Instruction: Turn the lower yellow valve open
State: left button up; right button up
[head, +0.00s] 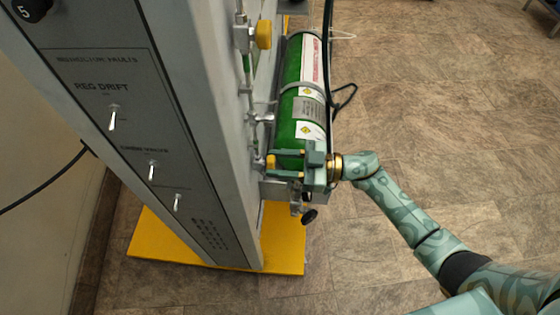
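The lower yellow valve (270,161) is a small yellow knob on the pipework at the side of the grey panel, near the bottom end of the green cylinder. My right gripper (276,164) reaches in from the right at its height. Its two fingers are parted, one above and one below the knob, with the knob between their tips. I cannot make out whether the fingers touch it. The upper yellow valve (263,35) sits higher on the same pipework, clear of the gripper. My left gripper is not in view.
A green oxygen cylinder (291,130) with labels is strapped beside the grey panel (130,110), which has several toggle switches. A black hose (327,60) hangs past the cylinder. A black knob (310,215) sits below the gripper. A yellow base (285,235) lies on open tiled floor.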

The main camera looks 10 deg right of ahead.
jog(key=n, duration=0.4)
jog(key=o, duration=0.8)
jog(key=shift+o, duration=1)
jog(key=shift+f, duration=0.1)
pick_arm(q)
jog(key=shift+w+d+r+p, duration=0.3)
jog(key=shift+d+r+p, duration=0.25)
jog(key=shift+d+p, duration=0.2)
pick_arm(e)
jog(key=v, duration=1.6)
jog(key=shift+d, duration=0.25)
jog(key=shift+s, duration=0.1)
